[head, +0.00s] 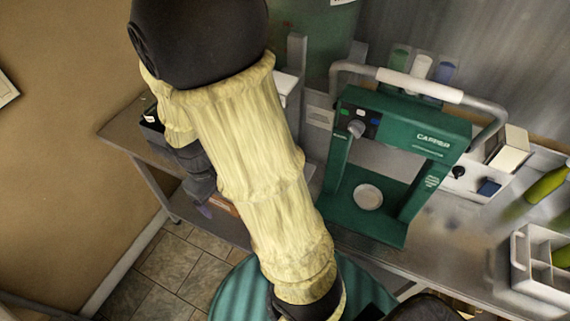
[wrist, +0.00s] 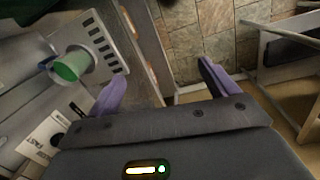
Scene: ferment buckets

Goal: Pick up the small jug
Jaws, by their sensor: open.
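I cannot make out a small jug for certain in either view. In the wrist view, a light cylindrical vessel with a green round face (wrist: 70,68) lies left of my gripper, beside a slotted panel; I cannot tell whether it is the jug. My gripper (wrist: 162,88) is open, with its two purple fingertips wide apart and nothing between them. Tiled floor and a bench edge show beyond the fingers. In the head view, my gripper (head: 203,205) is partly hidden behind my cream-sleeved arm, near the bench's left part.
A green machine with a grey handle (head: 440,128) stands on the bench. A white divided caddy (head: 540,290) and green bottles (head: 545,185) are at the right. A dark box (head: 150,125) sits at the bench's left end.

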